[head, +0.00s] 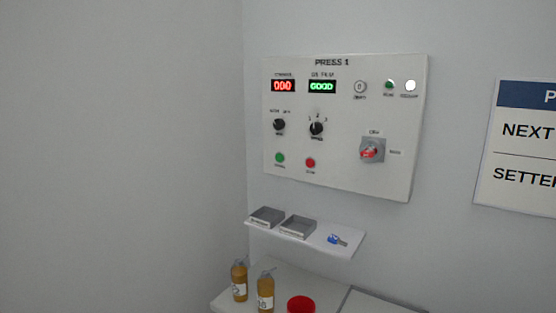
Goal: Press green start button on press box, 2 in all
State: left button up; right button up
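The press box (345,125) is a white panel on the wall, headed "PRESS 1", in the upper right half of the head view. Its green button (280,158) sits at the lower left of the panel. A red button (310,163) is just to its right. A red display (283,86) reads "000" and a green display (322,87) seems to read "GOOD". Two black knobs (316,128) and a red rotary switch (372,150) are also on the panel. Neither of my grippers is in view.
Lower down, two amber bottles (265,292) and a red round container (301,304) stand on a surface. A sign (524,140) hangs at right.

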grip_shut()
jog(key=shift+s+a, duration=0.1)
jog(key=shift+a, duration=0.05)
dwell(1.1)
